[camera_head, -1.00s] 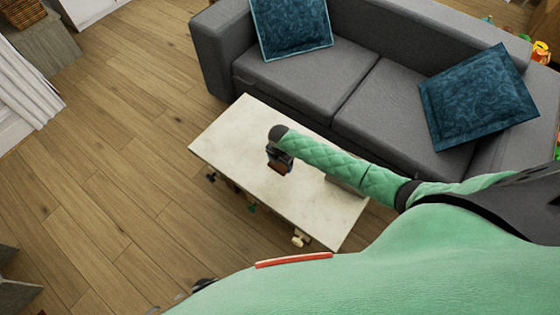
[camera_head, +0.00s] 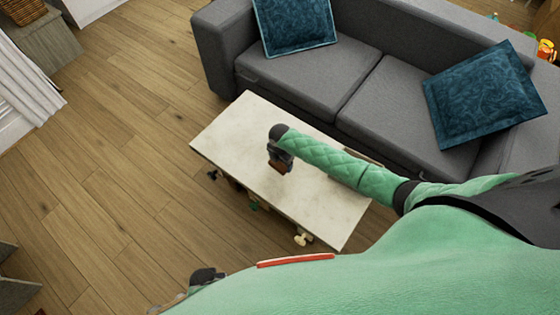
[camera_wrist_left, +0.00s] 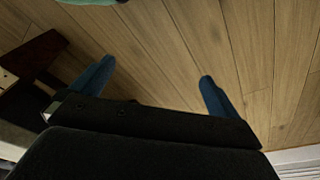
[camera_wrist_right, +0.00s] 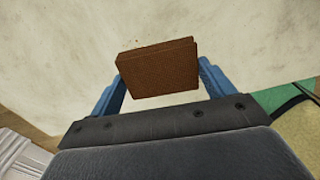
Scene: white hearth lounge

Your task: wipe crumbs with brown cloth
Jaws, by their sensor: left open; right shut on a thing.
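The brown cloth (camera_wrist_right: 158,70) is a thick folded block held between the blue fingers of my right gripper (camera_wrist_right: 160,78). In the head view the cloth (camera_head: 280,167) is over the middle of the pale low table (camera_head: 235,125), below the dark right gripper. I cannot tell whether it touches the tabletop. A few tiny dark specks, perhaps crumbs (camera_wrist_right: 136,43), show just beyond the cloth in the right wrist view. My left gripper (camera_wrist_left: 156,72) is open and empty above the wooden floor, with its blue fingers wide apart.
A grey sofa (camera_head: 305,85) with two blue cushions stands along the table's far side. Small objects, one cream-coloured (camera_head: 303,239), show at the table's near edge or below it. My right arm hides part of the tabletop. Wooden floor (camera_head: 120,170) is open to the left.

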